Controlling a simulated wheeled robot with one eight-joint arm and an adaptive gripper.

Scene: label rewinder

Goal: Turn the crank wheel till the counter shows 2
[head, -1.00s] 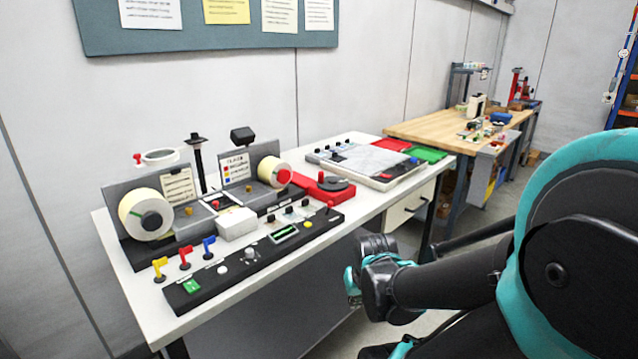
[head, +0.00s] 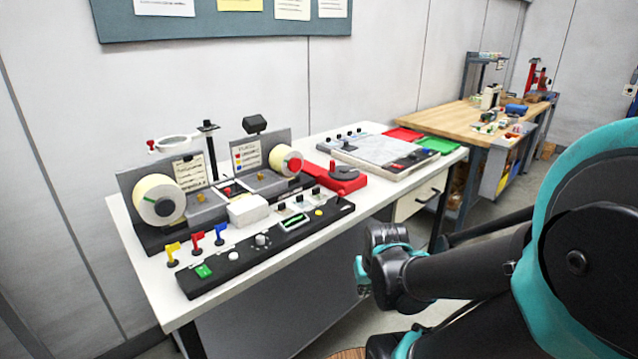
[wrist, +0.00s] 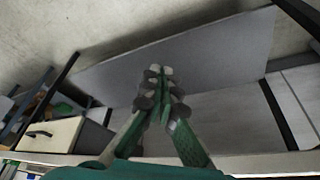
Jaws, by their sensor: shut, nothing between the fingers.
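The label rewinder (head: 190,207) stands on a white-topped bench, with a cream label reel (head: 158,200) at its left and a smaller reel with a red centre (head: 286,163) at its right. A red base with a dark grey disc (head: 345,172) sits right of it and looks like the crank wheel. A small green-lit display (head: 294,221) on the black front panel looks like the counter; its figure is too small to read. My gripper (head: 361,275) is apart from these, in front of the bench and below its top. In the wrist view my gripper (wrist: 161,88) is shut and empty.
The black panel (head: 250,255) carries knobs and a green button. Yellow, red and blue flag-like keys (head: 197,240) stand at its left. A flat grey-white unit (head: 382,150) and red and green trays (head: 440,145) lie further right. A drawer (head: 418,197) hangs under the bench.

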